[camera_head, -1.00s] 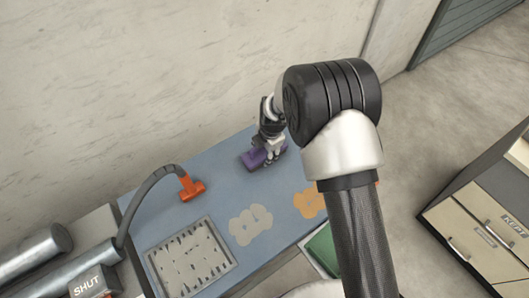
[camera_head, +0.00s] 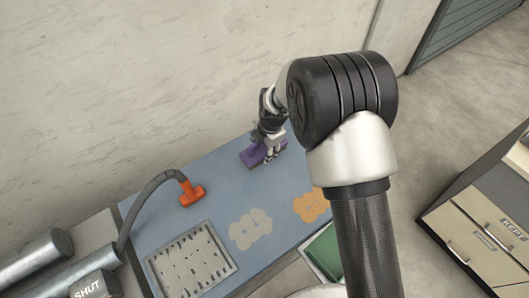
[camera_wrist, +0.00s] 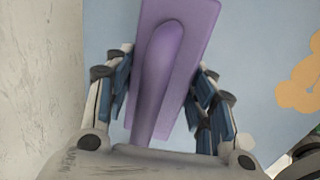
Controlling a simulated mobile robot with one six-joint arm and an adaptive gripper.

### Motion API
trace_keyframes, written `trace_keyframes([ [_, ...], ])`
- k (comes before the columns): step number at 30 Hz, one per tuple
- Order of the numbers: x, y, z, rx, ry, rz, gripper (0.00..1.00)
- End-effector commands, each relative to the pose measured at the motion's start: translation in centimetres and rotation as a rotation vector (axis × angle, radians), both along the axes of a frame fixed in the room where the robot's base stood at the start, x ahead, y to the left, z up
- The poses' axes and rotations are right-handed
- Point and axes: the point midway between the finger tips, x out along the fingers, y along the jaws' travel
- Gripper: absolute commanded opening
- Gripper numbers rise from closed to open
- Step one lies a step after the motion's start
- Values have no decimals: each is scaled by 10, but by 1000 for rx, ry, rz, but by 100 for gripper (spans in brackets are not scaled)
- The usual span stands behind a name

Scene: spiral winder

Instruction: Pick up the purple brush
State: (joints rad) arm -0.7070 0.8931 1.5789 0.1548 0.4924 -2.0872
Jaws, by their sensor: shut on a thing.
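The purple brush (camera_head: 255,154) is at the far end of the blue table in the head view, near the wall. My gripper (camera_head: 271,153) is over it, with its fingers down at the brush. In the wrist view, the purple brush (camera_wrist: 176,50) has a flat, wide body with a rounded handle along its middle. My gripper's fingers (camera_wrist: 163,105) lie on both sides of the brush and are shut on it. The head view does not show clearly whether the brush touches the table.
An orange nozzle (camera_head: 191,193) on a grey hose stands on the blue table (camera_head: 215,172). A slotted grate (camera_head: 190,262), a pale patch (camera_head: 250,229) and an orange patch (camera_head: 311,205) are nearer. The wall (camera_head: 130,90) runs close behind. A green bin (camera_head: 325,250) is beside the table.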

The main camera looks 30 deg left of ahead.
Motion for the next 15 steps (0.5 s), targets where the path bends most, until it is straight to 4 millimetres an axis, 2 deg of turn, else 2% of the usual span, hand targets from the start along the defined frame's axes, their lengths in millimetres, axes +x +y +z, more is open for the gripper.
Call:
trace_keyframes([
  [1, 1, 1, 19, 4, -5, 1, 22],
  [6, 1, 1, 69, 4, -4, 0, 22],
  [12, 1, 1, 118, 3, -3, 0, 22],
  [15, 0, 0, 134, 2, -2, -1, 22],
])
